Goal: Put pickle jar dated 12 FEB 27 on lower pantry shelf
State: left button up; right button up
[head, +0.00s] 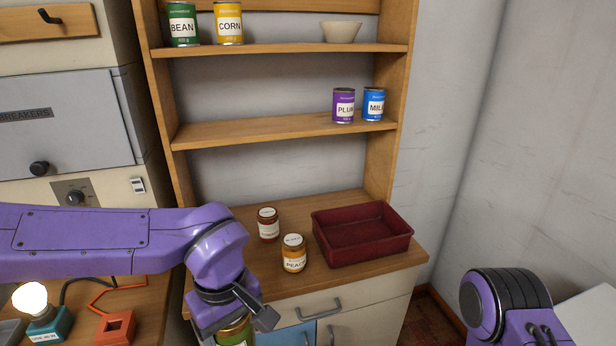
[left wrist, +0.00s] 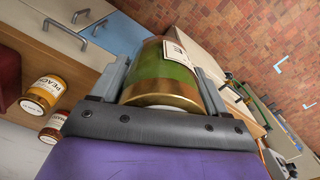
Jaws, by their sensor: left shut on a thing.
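My left gripper (left wrist: 165,92) is shut on a green jar with a gold lid (left wrist: 160,77), its date not readable in either view. In the head view the jar (head: 234,334) shows only partly at the bottom edge, below my left wrist and in front of the cabinet. The lower pantry shelf (head: 240,130) is wooden and holds a purple PLUM can (head: 343,106) and a blue MILK can (head: 374,104) at its right end. Its left and middle are bare. My right arm shows at the lower right; its gripper is out of view.
The upper shelf (head: 285,48) holds BEAN (head: 183,25) and CORN (head: 229,24) cans and a bowl (head: 340,32). A lit bulb (head: 31,299) stands at the lower left.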

pick_arm(q)
jog(key=shift+w+a+m, duration=0.3)
jog(key=shift+w+m, duration=0.1)
jog(key=shift+m, duration=0.2)
jog(key=w+a+f+m, duration=0.7)
jog(key=w+f, duration=0.1)
jog(key=f, duration=0.1)
jog(key=shift+a+f, duration=0.2)
jog(key=shift+f, duration=0.05)
